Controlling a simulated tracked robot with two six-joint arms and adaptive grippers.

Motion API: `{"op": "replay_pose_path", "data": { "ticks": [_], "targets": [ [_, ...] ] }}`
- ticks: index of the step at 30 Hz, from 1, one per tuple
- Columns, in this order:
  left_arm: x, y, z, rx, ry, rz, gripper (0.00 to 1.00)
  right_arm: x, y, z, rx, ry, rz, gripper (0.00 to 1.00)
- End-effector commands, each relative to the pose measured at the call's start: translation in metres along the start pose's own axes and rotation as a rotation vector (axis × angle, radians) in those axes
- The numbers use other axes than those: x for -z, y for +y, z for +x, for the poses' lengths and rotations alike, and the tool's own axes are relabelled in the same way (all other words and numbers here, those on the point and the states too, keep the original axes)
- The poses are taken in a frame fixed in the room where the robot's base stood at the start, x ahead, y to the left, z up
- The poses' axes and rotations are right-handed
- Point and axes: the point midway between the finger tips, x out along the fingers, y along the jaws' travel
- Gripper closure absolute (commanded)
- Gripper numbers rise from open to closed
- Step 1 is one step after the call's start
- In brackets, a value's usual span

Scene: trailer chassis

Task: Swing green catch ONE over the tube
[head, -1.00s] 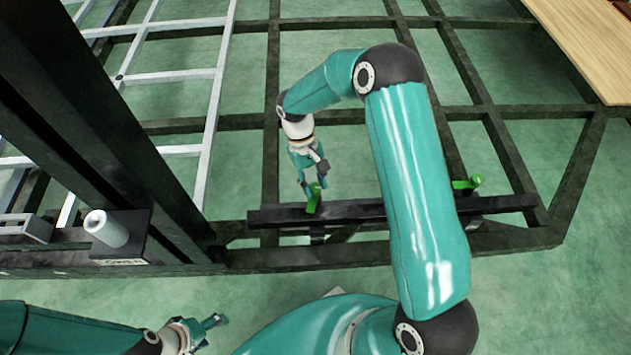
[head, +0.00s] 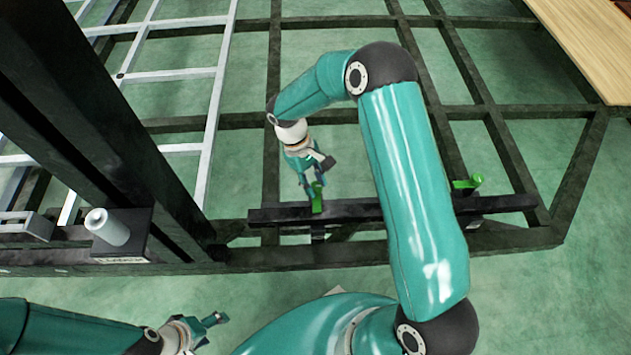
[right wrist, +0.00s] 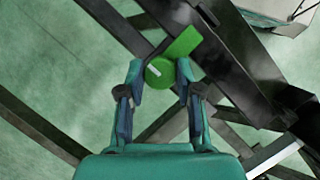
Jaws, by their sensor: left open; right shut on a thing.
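One green catch (head: 317,199) sits on the left part of a dark tube (head: 350,210) that lies across the chassis. My right gripper (head: 312,187) is at this catch, and in the right wrist view its fingers (right wrist: 160,78) are shut on the round green end of the catch (right wrist: 183,43). A second green catch (head: 466,184) stands near the tube's right end, away from both grippers. I cannot tell which catch is number one. My left gripper (head: 213,325) is open and empty at the bottom left, well apart from the tube.
A thick dark post (head: 105,110) rises at the left. Next to it a pale cylinder (head: 107,227) sits on a dark labelled plate. A grey ladder-like frame (head: 165,76) lies behind. A wooden board (head: 590,45) is at the top right. Green floor shows between the beams.

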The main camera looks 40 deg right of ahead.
Motion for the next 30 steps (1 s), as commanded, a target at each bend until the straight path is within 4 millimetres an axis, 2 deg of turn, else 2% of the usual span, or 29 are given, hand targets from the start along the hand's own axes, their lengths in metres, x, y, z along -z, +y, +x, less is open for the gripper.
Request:
{"op": "replay_pose_path", "data": {
  "ticks": [1, 2, 6, 14, 19, 23, 30],
  "targets": [
    [0.000, 0.000, 0.000, 0.000, 0.000, 0.000, 0.34, -0.004, -0.001, 0.004, 0.004, -0.016, -0.002, 1.00],
    [0.000, 0.000, 0.000, 0.000, 0.000, 0.000, 0.34, -0.004, -0.001, 0.004, 0.004, -0.017, -0.002, 0.62],
    [0.000, 0.000, 0.000, 0.000, 0.000, 0.000, 0.34, -0.003, -0.001, 0.003, 0.003, -0.012, -0.001, 0.42],
    [0.000, 0.000, 0.000, 0.000, 0.000, 0.000, 0.34, -0.001, -0.001, 0.001, 0.002, -0.005, 0.000, 0.42],
    [0.000, 0.000, -0.001, 0.000, 0.000, 0.000, 0.34, 0.000, -0.001, -0.008, 0.001, -0.001, 0.001, 0.42],
    [0.000, 0.000, -0.001, 0.000, 0.000, 0.000, 0.34, 0.000, 0.000, -0.027, 0.000, 0.001, 0.002, 0.42],
    [0.000, 0.000, 0.000, 0.000, 0.000, 0.000, 0.34, 0.000, 0.000, -0.075, 0.000, -0.001, 0.001, 0.42]
  ]
}}
